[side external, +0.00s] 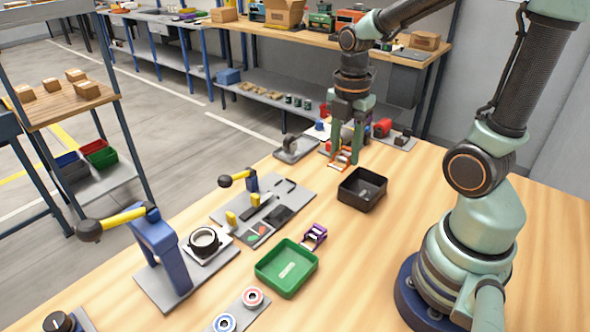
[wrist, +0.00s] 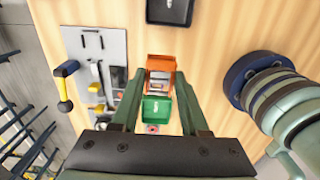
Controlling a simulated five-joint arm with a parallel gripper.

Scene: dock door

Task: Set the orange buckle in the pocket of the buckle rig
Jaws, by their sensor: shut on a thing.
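My gripper (side external: 345,152) points down and is shut on the orange buckle (side external: 339,161), holding it above the bench. The wrist view shows the orange buckle (wrist: 160,63) between my two fingertips (wrist: 160,76). A grey plate (side external: 222,213) with a blue post, a yellow lever, yellow blocks and dark recesses looks like the buckle rig. The same plate (wrist: 115,48) is left of my gripper in the wrist view, apart from the buckle. Which recess is the pocket I cannot tell.
A black tray (side external: 375,201) and a green tray (side external: 270,277) stand on the wooden bench (side external: 450,185). A purple buckle (side external: 315,236) lies near the green tray. A blue press with a yellow handle (side external: 170,255) stands at the left. Several fixtures sit behind my gripper.

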